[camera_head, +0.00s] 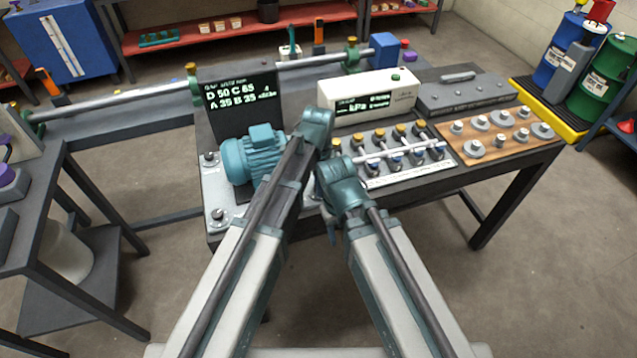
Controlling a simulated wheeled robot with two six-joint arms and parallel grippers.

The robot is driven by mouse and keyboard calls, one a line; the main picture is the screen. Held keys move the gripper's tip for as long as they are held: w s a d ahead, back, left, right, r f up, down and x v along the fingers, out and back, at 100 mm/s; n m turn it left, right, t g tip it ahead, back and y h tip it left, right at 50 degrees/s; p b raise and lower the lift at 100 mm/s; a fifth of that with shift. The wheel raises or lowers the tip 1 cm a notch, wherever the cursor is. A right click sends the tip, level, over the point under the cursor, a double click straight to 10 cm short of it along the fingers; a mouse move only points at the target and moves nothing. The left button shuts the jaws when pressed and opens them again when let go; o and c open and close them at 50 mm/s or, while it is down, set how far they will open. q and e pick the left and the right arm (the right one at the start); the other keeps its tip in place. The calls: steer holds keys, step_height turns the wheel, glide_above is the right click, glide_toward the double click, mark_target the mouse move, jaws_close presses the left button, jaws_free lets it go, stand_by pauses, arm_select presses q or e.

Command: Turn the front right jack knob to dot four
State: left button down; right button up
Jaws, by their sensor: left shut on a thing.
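A teal motor (252,155) sits on a light metal plate (214,190) at the left end of the bench. Jack knobs show at the plate's back left (210,157) and front left (218,214). My left gripper (314,194) is low at the plate's front right corner, shut on the front right jack knob. My arms hide most of that gripper, the knob and its dots. My right arm's teal joint (343,182) is just right of there, and its gripper is hidden.
A black sign (240,100) with lit figures stands behind the motor. Right of it are a white display box (368,97), a rack of yellow and blue-capped parts with a pale bar, and a wooden board (510,150) with several metal pieces.

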stand_by(0.4)
arm_select(q)
steer(key=c, duration=0.5)
jaws_free()
steer(key=shift+r, duration=0.15)
step_height(320, 180, up, 14)
steer(key=p, duration=1.3)
steer(key=shift+f+p, duration=0.25)
steer(key=shift+p, duration=0.15)
